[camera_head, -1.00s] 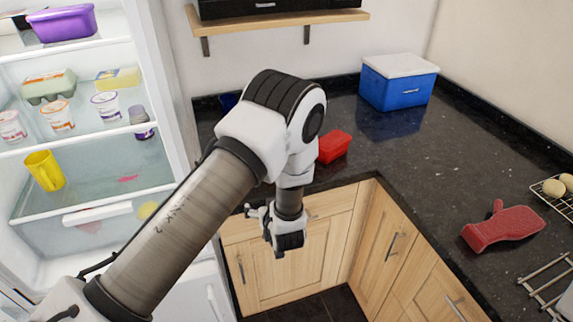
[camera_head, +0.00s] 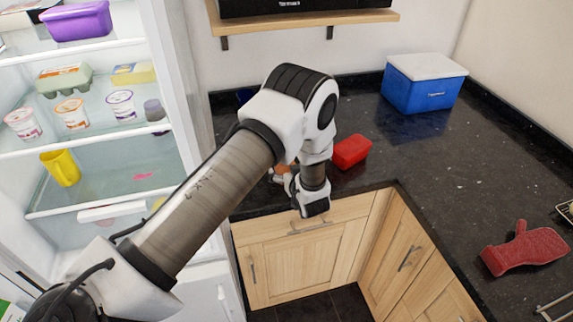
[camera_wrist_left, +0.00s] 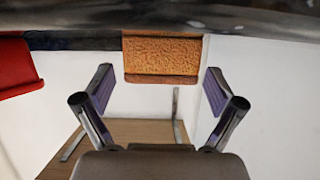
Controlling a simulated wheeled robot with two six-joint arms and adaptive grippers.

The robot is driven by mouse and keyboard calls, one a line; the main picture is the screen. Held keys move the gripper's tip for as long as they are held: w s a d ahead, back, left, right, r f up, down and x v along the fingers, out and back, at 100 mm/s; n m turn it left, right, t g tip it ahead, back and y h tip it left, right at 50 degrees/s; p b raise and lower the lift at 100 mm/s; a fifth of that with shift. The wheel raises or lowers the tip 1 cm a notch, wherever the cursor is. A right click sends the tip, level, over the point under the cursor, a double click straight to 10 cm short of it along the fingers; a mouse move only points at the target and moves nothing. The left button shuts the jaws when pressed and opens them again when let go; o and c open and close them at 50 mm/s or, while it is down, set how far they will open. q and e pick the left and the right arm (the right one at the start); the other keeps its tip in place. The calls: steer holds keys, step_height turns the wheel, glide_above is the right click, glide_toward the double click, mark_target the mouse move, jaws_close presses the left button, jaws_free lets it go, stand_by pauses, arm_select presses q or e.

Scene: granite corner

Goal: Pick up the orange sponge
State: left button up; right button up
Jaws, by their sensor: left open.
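The orange sponge (camera_wrist_left: 161,57) shows in the left wrist view, at the top centre beyond my fingertips, by the dark counter. My left gripper (camera_wrist_left: 159,91) is open, with one finger to each side of the sponge's line and nothing between them. In the head view, a bit of orange (camera_head: 284,169) shows beside the left gripper (camera_head: 281,177), near the counter's front edge; my arm and wrist hide most of it. My right gripper is not in view.
A red box (camera_head: 351,152) stands on the dark counter (camera_head: 420,160) just right of my left wrist. A blue cooler (camera_head: 423,88) is at the back, a red oven mitt (camera_head: 524,250) at the right. The open fridge (camera_head: 100,143) is at the left. A wall shelf (camera_head: 310,24) is above.

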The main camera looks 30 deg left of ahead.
mark_target(288, 170)
arm_select(q)
steer(key=x, duration=0.3)
steer(key=shift+a+f, duration=0.15)
steer(key=shift+f, duration=0.05)
steer(key=shift+r, duration=0.1)
steer(key=shift+c, duration=1)
steer(key=c, duration=0.6)
steer(key=shift+o, duration=0.2)
